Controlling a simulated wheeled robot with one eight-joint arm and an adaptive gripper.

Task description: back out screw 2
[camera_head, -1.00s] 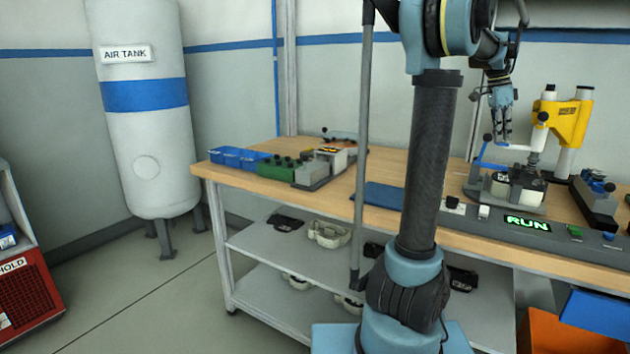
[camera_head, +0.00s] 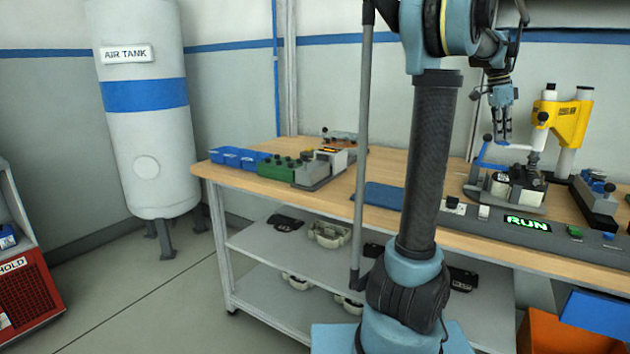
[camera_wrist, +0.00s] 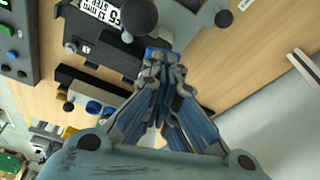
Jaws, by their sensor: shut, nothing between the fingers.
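My gripper (camera_head: 503,136) hangs pointing down above the bench, near the blue lever of the fixture (camera_head: 505,188). In the wrist view my gripper (camera_wrist: 160,60) has its fingers together at the tips, with nothing between them. The fixture holds a dark block with a white label, which also shows at the top of the wrist view as a labelled dark part (camera_wrist: 92,25). A black round knob (camera_wrist: 139,16) stands close to the fingertips in that view. I cannot make out screw 2 in either view.
A yellow press (camera_head: 572,122) stands right of the fixture. A control strip with a green RUN display (camera_head: 527,223) runs along the bench front. Blue bins (camera_head: 238,157) and a green block (camera_head: 279,168) sit at the left end. A blue mat (camera_head: 383,196) lies between.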

